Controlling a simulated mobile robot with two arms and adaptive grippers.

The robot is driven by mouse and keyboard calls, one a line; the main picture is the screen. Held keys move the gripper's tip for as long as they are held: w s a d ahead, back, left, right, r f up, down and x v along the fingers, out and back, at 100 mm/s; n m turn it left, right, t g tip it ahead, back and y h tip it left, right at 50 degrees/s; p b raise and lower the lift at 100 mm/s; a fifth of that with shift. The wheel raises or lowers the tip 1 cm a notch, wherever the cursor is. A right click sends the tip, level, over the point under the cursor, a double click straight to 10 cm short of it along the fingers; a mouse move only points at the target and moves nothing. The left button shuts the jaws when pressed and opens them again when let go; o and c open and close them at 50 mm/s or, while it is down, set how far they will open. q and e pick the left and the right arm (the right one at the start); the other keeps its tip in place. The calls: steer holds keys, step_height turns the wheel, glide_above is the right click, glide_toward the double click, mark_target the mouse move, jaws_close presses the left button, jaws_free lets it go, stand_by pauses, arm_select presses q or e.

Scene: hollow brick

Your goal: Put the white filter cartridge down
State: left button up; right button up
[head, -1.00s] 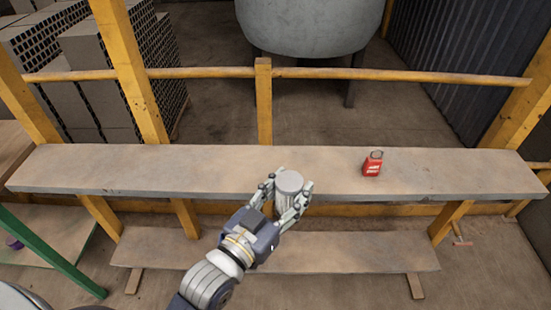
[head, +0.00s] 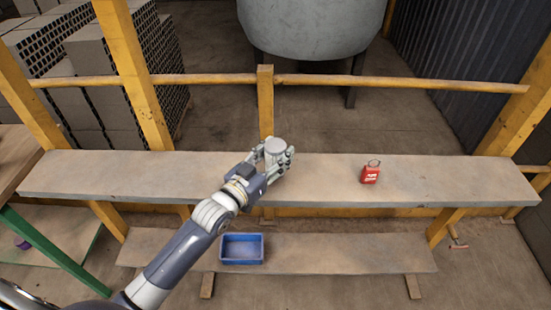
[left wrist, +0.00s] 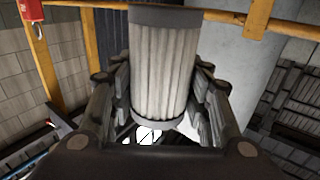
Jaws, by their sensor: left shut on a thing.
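The white filter cartridge (head: 275,147) is a short upright cylinder with a grey top cap. My left gripper (head: 277,160) is shut around it, over the upper bench (head: 435,185) near the middle post. The left wrist view shows the pleated white side of the cartridge (left wrist: 163,65) between the fingers of my left gripper (left wrist: 160,85), with grey caps at both ends. I cannot tell whether its base touches the bench. My right gripper is not in view.
A red padlock-like object (head: 370,174) stands on the bench to the right. A blue tray (head: 242,260) sits on the lower plank (head: 340,255). A yellow rail (head: 400,82) and post (head: 265,105) stand behind. The bench is clear to the left and far right.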

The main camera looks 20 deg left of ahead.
arm_select(q)
step_height(320, 180, down, 2)
steer(key=shift+f, duration=0.25)
steer(key=shift+f, duration=0.2)
steer(key=o, duration=1.1)
